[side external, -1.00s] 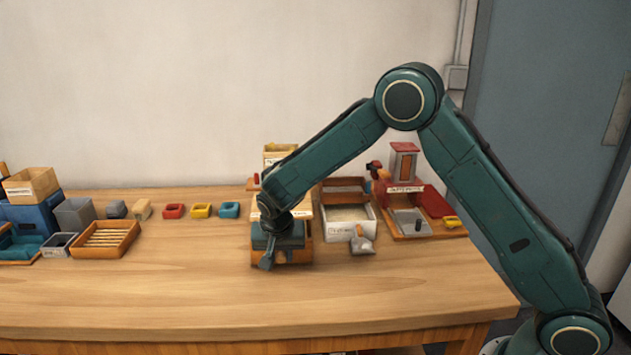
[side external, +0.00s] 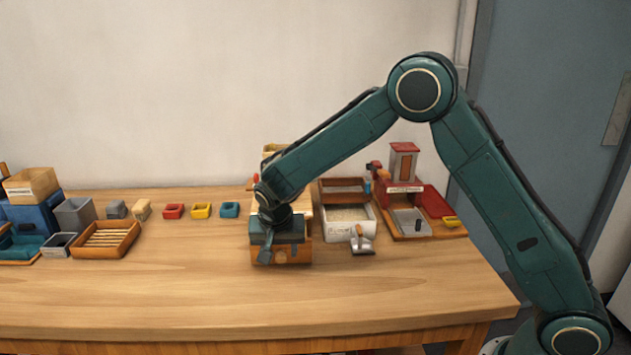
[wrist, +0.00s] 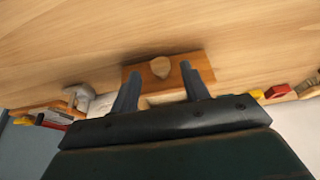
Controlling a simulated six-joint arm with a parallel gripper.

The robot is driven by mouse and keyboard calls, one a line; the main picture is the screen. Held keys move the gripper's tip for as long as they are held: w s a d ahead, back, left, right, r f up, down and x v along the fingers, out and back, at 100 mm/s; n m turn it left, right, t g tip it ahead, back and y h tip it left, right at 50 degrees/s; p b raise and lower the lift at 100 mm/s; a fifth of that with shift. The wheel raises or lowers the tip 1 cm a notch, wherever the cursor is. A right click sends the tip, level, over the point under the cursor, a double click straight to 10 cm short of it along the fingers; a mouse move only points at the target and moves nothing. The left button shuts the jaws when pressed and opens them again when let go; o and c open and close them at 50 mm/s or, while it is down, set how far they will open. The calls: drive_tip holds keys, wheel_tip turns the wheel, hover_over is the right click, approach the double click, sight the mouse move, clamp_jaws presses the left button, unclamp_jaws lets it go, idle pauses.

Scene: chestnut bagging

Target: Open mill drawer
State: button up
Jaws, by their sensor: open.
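The mill stands mid-table, mostly hidden behind my arm in the side view; its wooden drawer front (side external: 292,254) shows low under my wrist. In the wrist view the drawer front (wrist: 138,78) is a brown panel with a pale, rounded knob (wrist: 160,68) in its middle. My gripper (wrist: 162,75) is open, with one finger on each side of the knob and a gap visible on both sides. In the side view my gripper (side external: 266,256) points down at the mill's front. I cannot tell whether the drawer is open at all.
Right of the mill are a white bin (side external: 349,229), a metal scoop (side external: 362,243) and a red-and-wood station (side external: 405,210). Small red (side external: 174,211), yellow (side external: 201,210) and blue (side external: 230,209) cups and a slatted wooden tray (side external: 106,239) lie left. The front table is clear.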

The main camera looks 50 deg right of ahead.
drive_tip(key=v, duration=1.1)
drive_tip(key=shift+r, duration=0.1)
drive_tip(key=s+d+r+n+y, duration=0.1)
drive_tip(key=s+d+r, duration=0.15)
drive_tip(key=s, duration=0.25)
drive_tip(key=s+d+r+n+t, duration=0.1)
drive_tip(key=s+d+r+n, duration=0.1)
drive_tip(key=s+r, duration=0.3)
drive_tip(key=s+d+r+n+y, duration=0.1)
drive_tip(key=s+d+r, duration=0.15)
drive_tip(key=s, duration=0.35)
drive_tip(key=s+n+t+y, duration=0.1)
drive_tip(key=s+n, duration=0.4)
drive_tip(key=s, duration=1)
drive_tip(key=shift+d+f, duration=0.3)
drive_tip(key=shift+f, duration=0.2)
